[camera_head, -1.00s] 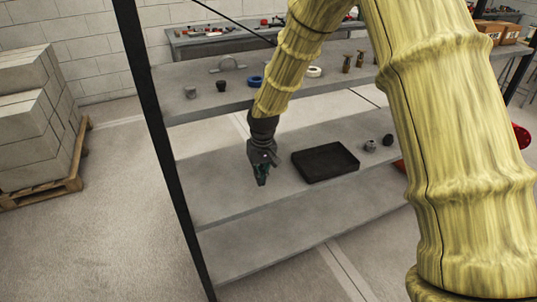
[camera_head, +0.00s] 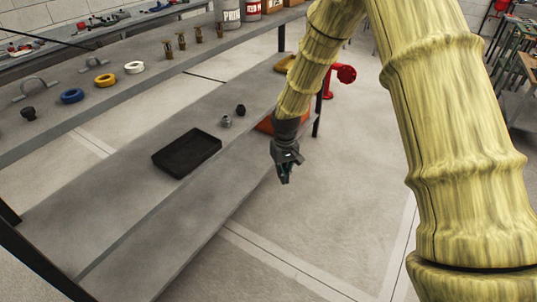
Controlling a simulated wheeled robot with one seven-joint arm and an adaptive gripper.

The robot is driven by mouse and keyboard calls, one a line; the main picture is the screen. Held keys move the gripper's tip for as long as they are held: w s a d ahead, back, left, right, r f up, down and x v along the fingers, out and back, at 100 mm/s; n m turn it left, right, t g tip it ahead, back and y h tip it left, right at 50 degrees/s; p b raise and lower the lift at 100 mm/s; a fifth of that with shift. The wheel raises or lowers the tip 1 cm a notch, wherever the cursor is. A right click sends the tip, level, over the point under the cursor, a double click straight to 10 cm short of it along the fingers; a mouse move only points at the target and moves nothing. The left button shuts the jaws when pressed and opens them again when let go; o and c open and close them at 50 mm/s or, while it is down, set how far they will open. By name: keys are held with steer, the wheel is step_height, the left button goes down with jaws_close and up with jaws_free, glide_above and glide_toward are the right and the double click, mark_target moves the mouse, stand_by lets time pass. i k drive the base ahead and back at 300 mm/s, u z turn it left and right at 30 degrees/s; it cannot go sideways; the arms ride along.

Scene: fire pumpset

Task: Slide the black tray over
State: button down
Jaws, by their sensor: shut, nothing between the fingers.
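The black tray (camera_head: 187,152) lies flat and empty on the grey middle shelf (camera_head: 120,215), left of centre. My gripper (camera_head: 285,178) hangs at the end of my yellow-sleeved arm, pointing down, to the right of the tray and apart from it. It appears beyond the shelf's front edge, over the floor. Its fingers are shut with nothing between them.
An orange thing (camera_head: 265,127) and a red fitting (camera_head: 346,74) lie near the shelf's right end. The upper shelf holds a blue ring (camera_head: 72,96). The shelf left of the tray is clear.

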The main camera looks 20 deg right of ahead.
mark_target(179, 159)
steer(key=z, duration=1.75)
steer(key=i, duration=1.35)
steer(key=u, duration=3.1)
